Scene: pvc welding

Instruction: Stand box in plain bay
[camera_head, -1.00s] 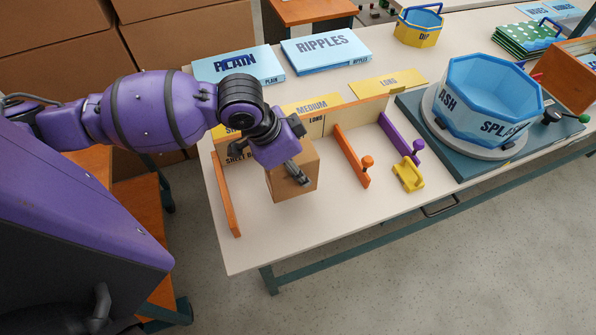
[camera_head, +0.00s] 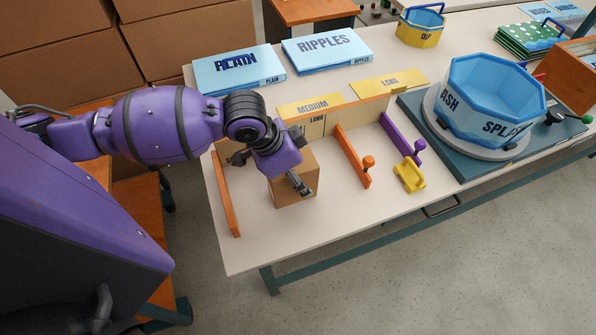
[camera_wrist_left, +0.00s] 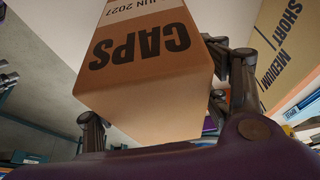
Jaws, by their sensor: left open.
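The brown cardboard box (camera_head: 298,191) stands at the front of the bay between the left orange divider (camera_head: 226,195) and the middle orange divider (camera_head: 353,157). In the left wrist view the box (camera_wrist_left: 150,60) shows the word CAPS and a date, and fills the space between the fingers. My left gripper (camera_head: 298,182) is at the box, its fingers open on either side of it. In the wrist view my left gripper (camera_wrist_left: 165,100) has one dark finger at each side; contact is unclear. My arm hides part of the bay's back panel. My right gripper is not in view.
The back panel (camera_head: 375,110) carries a LONG label. A purple divider (camera_head: 400,137) and a yellow clip (camera_head: 409,177) are to the right. Behind lie blue PLAIN (camera_head: 238,70) and RIPPLES (camera_head: 325,50) packs. A blue octagonal tub (camera_head: 490,100) is at right. The front table strip is clear.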

